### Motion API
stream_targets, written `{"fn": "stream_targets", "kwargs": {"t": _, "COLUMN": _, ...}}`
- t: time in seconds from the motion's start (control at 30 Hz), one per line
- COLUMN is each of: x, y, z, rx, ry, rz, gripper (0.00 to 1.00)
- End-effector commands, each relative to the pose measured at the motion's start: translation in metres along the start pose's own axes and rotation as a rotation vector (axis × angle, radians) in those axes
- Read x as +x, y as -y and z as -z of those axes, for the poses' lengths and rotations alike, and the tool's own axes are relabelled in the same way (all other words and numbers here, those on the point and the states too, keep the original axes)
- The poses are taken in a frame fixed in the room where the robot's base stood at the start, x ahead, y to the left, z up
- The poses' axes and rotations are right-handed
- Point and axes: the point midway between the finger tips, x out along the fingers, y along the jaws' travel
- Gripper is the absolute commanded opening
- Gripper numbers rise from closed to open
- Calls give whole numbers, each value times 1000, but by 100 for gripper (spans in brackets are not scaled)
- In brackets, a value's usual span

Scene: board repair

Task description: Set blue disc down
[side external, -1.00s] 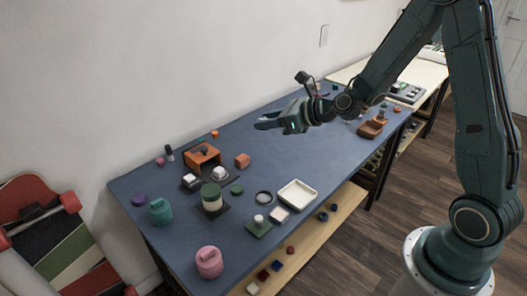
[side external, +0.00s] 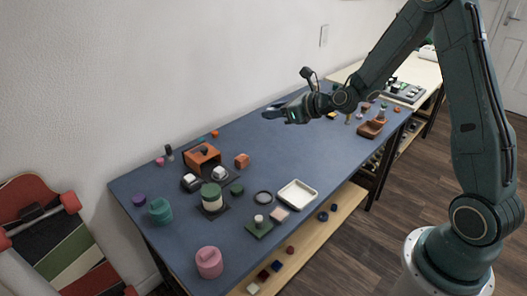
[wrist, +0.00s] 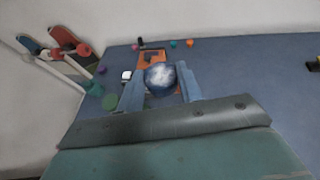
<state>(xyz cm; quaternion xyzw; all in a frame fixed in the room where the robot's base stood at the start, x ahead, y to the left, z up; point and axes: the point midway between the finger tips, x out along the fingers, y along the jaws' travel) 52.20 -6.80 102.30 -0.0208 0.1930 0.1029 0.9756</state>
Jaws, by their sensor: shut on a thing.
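The blue disc (wrist: 160,78) shows in the wrist view as a rounded, mottled blue-and-white thing between the two blue-grey fingers. My gripper (wrist: 161,85) is shut on it. In the side external view my gripper (side external: 272,111) is near the back edge of the blue tabletop (side external: 300,150), pointing left and apparently held above it. The disc cannot be made out clearly from the side.
An orange block with an opening (side external: 201,158), a green-and-cream cylinder (side external: 211,196), a white tray (side external: 297,194), a dark ring (side external: 263,198) and a pink pot (side external: 209,262) stand on the left part. The table's middle is mostly clear.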

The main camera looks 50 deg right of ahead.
Motion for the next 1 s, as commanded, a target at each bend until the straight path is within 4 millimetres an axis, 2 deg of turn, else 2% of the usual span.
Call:
{"fn": "stream_targets", "kwargs": {"t": 0.03, "x": 7, "y": 17, "z": 2, "rx": 8, "ry": 0, "rz": 18, "gripper": 14}}
{"fn": "stream_targets", "kwargs": {"t": 0.3, "x": 35, "y": 100, "z": 12, "rx": 43, "ry": 0, "rz": 106, "gripper": 14}}
{"fn": "stream_targets", "kwargs": {"t": 0.5, "x": 46, "y": 152, "z": 22, "rx": 66, "ry": -1, "rz": 160, "gripper": 14}}
{"fn": "stream_targets", "kwargs": {"t": 0.7, "x": 49, "y": 179, "z": 29, "rx": 78, "ry": -1, "rz": 188, "gripper": 14}}
{"fn": "stream_targets", "kwargs": {"t": 1.0, "x": 51, "y": 184, "z": 32, "rx": 81, "ry": -2, "rz": 194, "gripper": 14}}
